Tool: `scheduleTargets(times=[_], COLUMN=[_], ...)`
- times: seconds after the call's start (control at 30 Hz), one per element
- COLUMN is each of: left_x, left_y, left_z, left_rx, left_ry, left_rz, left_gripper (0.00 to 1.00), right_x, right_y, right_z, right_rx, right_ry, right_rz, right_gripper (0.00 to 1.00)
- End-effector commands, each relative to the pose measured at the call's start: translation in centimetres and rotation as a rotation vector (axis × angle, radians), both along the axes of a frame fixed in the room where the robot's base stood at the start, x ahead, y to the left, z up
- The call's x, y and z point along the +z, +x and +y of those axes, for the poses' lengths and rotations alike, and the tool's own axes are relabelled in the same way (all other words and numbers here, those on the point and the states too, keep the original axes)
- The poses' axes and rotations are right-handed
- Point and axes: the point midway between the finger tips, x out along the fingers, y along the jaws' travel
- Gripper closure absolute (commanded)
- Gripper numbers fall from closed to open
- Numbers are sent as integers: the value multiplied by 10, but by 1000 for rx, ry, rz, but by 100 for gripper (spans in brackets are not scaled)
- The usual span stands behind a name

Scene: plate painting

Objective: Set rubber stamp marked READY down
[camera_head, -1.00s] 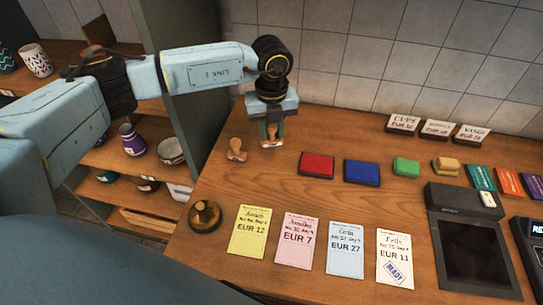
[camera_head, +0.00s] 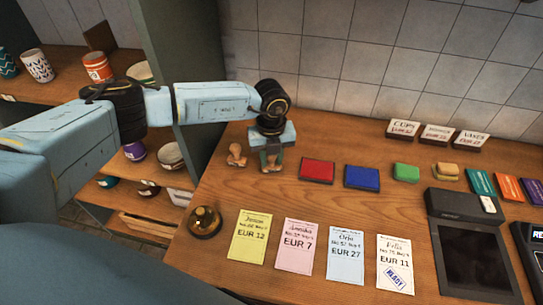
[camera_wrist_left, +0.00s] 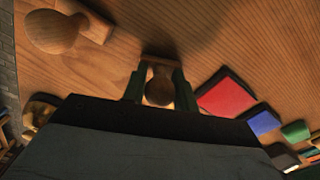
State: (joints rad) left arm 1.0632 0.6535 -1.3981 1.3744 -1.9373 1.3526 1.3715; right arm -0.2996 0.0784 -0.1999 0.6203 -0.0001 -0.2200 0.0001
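The wooden rubber stamp (camera_head: 271,168) is upright at the back left of the table, right of another wooden stamp (camera_head: 237,156). My left gripper (camera_head: 271,156) points down over it, and its fingers are around the handle. In the left wrist view the round knob (camera_wrist_left: 159,90) sits between the two green fingers (camera_wrist_left: 160,88), with no clear gap. The stamp's base is at or very near the tabletop; contact cannot be made out. Its marking is hidden. The white card (camera_head: 394,265) bears a blue READY imprint. My right gripper is not in view.
A red pad (camera_head: 317,171) and a blue pad (camera_head: 362,177) lie right of the stamp, then a green block (camera_head: 406,173). Yellow (camera_head: 250,236), pink (camera_head: 298,246) and blue (camera_head: 346,252) cards lie in front. A brass bell (camera_head: 204,222) stands at the left edge.

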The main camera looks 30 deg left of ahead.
Motion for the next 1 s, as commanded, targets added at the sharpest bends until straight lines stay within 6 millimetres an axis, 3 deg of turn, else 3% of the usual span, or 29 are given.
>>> scheduleTargets(times=[0.03, 0.13, 0.53, 1.0], left_x=[0, 0, 8, 99], left_y=[0, 0, 1, 0], left_z=[0, 0, 0, 0], left_rx=[0, 0, 0, -1], left_ry=[0, 0, -1, 0], left_rz=[0, 0, -2, -3], left_gripper=[65, 52, 51, 51], right_x=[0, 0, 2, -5], right_y=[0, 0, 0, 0], right_z=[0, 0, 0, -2], right_rx=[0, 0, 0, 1], right_ry=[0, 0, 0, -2], right_rz=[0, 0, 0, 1], right_gripper=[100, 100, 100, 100])
